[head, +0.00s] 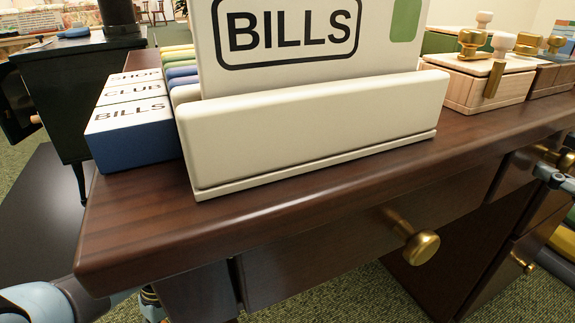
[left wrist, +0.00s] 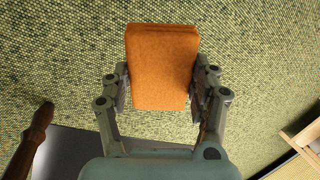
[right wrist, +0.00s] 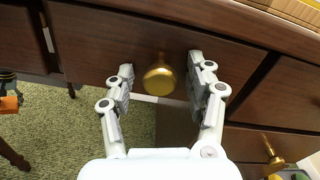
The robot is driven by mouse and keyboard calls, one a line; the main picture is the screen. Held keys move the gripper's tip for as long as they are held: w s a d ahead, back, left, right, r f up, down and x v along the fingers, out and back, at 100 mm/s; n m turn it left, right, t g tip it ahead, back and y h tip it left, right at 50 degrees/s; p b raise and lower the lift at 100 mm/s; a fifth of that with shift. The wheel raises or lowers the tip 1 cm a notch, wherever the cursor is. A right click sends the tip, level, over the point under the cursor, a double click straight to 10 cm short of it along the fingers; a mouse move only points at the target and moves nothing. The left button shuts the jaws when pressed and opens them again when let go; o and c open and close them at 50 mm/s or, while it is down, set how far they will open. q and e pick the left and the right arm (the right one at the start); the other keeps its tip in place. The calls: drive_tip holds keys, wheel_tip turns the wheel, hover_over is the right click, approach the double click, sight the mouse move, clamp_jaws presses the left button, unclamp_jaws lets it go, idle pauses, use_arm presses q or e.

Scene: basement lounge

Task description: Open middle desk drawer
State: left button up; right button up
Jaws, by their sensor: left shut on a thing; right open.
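The middle desk drawer (head: 310,265) is a dark wood front under the desktop, with a round brass knob (head: 421,248). In the right wrist view a brass knob (right wrist: 159,80) on a dark drawer front (right wrist: 105,50) appears between the fingers of my right gripper (right wrist: 165,88). That gripper is open, and I see no finger closed on the knob. Part of my right gripper (head: 555,177) shows at the head view's right edge. My left gripper (left wrist: 160,85) is shut on an orange fuzzy block (left wrist: 161,66), held above the carpet.
The dark desktop (head: 280,205) holds a cream BILLS holder (head: 310,130), a blue labelled box (head: 130,135) and wooden boxes (head: 480,85). A lower right drawer has its own brass knob (head: 522,263). Green carpet (head: 340,298) shows in the open space below.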

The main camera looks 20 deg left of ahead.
clamp_jaws()
idle(0.4)
